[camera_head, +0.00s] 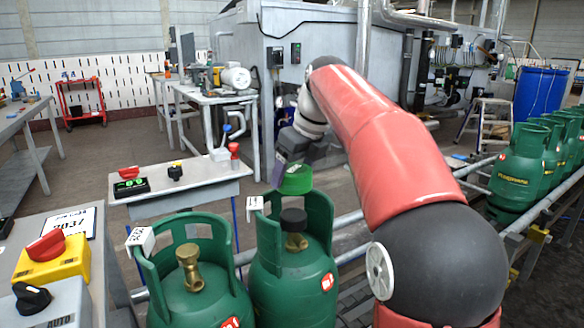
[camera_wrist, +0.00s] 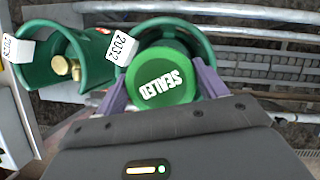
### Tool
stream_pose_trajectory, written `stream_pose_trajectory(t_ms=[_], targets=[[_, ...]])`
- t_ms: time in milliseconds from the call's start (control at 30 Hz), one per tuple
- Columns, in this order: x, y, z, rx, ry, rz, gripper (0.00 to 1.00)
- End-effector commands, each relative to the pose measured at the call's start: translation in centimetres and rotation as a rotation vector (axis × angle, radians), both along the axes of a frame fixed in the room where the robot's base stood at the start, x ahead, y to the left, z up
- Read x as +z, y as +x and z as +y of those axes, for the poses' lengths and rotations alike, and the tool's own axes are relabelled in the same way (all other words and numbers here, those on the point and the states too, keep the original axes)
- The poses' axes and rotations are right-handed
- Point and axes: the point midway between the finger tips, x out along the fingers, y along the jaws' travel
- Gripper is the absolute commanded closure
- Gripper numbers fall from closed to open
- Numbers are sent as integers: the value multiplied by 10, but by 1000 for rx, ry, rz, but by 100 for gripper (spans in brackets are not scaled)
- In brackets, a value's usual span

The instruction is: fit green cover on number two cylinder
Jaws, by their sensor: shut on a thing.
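My gripper (camera_head: 284,166) is shut on the green cover (camera_head: 295,180), whose top reads SEALED in the wrist view (camera_wrist: 162,80). Purple fingers grip its two sides. The cover is held above the right-hand front green cylinder (camera_head: 293,282), which has a black cap (camera_head: 293,219) on its valve. In the wrist view the cover hides that valve; the tag (camera_wrist: 122,45) on this cylinder seems to read 2032. The left front cylinder (camera_head: 196,303) shows a bare brass valve (camera_head: 190,268). Its tag (camera_wrist: 18,48) is only partly readable.
Several more green cylinders (camera_head: 519,165) stand on the conveyor at right. A small table (camera_head: 190,181) with a red button and display is behind the left cylinder. A control box (camera_head: 50,262) stands at front left. My arm blocks the middle right.

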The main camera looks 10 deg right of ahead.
Motion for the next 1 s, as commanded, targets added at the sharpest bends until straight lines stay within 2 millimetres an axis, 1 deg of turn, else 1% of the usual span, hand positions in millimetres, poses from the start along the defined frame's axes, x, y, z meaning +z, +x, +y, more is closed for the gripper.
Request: stream_pose_trajectory(t_ms=[200,367,800,1000], targets=[[-1,1,1,3,4,-7,51],[-9,1,1,3,4,-6,51],[-49,1,1,2,3,-5,51],[-58,1,0,2,3,-6,51]])
